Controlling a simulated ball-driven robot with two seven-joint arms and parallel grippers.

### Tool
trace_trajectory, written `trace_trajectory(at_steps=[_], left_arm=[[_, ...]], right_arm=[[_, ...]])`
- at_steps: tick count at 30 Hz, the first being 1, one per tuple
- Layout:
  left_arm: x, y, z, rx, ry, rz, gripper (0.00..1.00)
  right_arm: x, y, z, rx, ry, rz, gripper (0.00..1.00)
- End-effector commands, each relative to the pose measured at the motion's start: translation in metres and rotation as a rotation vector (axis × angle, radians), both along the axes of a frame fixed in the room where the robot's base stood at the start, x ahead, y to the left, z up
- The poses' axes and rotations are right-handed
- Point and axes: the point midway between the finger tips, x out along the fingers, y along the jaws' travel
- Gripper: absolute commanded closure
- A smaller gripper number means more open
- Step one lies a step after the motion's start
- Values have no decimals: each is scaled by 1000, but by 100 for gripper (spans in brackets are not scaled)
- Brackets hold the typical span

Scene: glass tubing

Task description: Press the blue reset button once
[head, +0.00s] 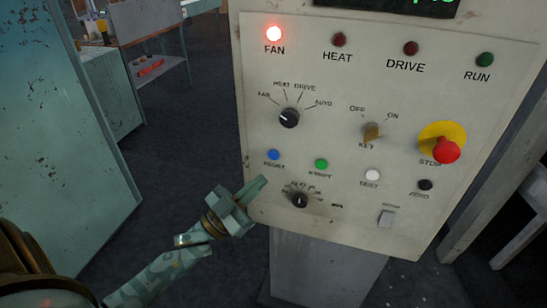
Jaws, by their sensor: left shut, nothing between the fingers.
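The blue reset button (273,155) sits on the left side of the cream control panel (340,115), above the word RESET. My left gripper (262,183) is shut and empty, its tip just below the button and its label. The picture does not show clearly whether the tip touches the panel; the button itself is not covered. My right gripper is not in view.
A green button (321,164) is right of the blue one, with a white TEST button (372,175) beyond. A red stop button (446,150) on yellow juts out at right. The FAN lamp (273,34) glows red. A green cabinet (60,120) stands left.

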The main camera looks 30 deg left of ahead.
Motion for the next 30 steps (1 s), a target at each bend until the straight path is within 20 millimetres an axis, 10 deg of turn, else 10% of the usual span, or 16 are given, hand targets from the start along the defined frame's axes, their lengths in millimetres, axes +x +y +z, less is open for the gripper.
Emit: trace_trajectory(at_steps=[12, 30], left_arm=[[51, 12, -2, 1, 0, -1, 100], [59, 14, 0, 0, 1, 0, 100]], right_arm=[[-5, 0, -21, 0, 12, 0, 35], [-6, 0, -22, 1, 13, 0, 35]])
